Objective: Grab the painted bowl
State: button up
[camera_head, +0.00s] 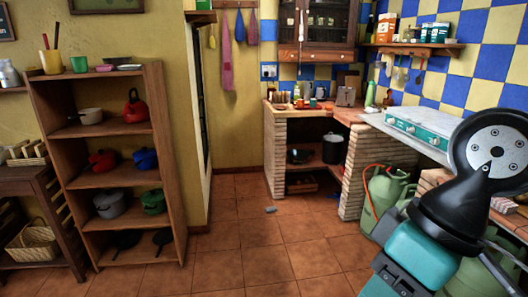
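I cannot pick out a painted bowl for certain in the head view.
The wooden shelf unit (115,167) at left holds several pots and a red kettle (135,106). Brick counters (277,150) stand at the back and right, with a stove (425,127) and green gas cylinders (385,196). A small grey object (270,210) lies on the otherwise open tiled floor.

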aim_at(298, 157)
jog(key=z, duration=0.2)
jog(key=i, duration=4.15)
jog(key=u, duration=0.1)
jog(key=i, duration=0.9)
jog(key=u, duration=0.2)
